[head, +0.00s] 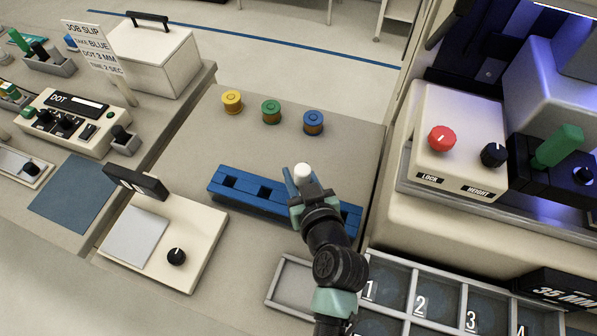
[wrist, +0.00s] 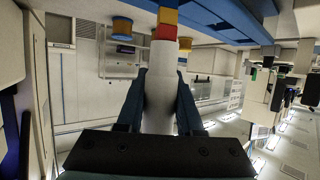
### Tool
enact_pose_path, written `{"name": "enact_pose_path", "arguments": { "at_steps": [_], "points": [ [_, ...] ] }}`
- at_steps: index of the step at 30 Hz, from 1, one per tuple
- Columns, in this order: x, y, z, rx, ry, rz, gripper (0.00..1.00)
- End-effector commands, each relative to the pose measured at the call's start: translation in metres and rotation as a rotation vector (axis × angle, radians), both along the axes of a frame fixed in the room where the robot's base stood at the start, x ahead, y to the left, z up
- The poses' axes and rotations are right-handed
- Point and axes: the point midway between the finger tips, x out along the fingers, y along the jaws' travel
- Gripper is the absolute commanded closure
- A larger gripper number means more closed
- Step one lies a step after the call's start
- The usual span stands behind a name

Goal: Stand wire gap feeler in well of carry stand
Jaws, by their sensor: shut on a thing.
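The wire gap feeler shows in the wrist view as a white handle (wrist: 159,100) with red, yellow and blue bands at its far end. Only its white rounded top (head: 302,171) shows in the head view. My gripper (head: 302,187) is shut on the white handle; its two fingers flank it in the wrist view (wrist: 161,92). The blue carry stand (head: 246,187) is a long bar with square dark wells; two wells show left of my gripper. My gripper is over the stand's right half and hides part of it. I cannot tell whether the banded end is in a well.
Yellow (head: 232,101), green (head: 271,111) and blue (head: 313,122) spools stand behind the carry stand. A cream device with a knob (head: 177,257) sits front left. A numbered tray (head: 385,290) lies front right, beside a large machine (head: 455,140). Bench between spools and stand is clear.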

Motion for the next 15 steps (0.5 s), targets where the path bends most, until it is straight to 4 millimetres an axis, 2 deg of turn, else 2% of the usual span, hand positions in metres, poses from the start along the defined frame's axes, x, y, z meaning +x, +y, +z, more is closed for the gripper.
{"name": "enact_pose_path", "arguments": {
  "at_steps": [15],
  "points": [
    [0.000,0.000,-0.017,0.000,-0.001,0.000,1.00]
  ]
}}
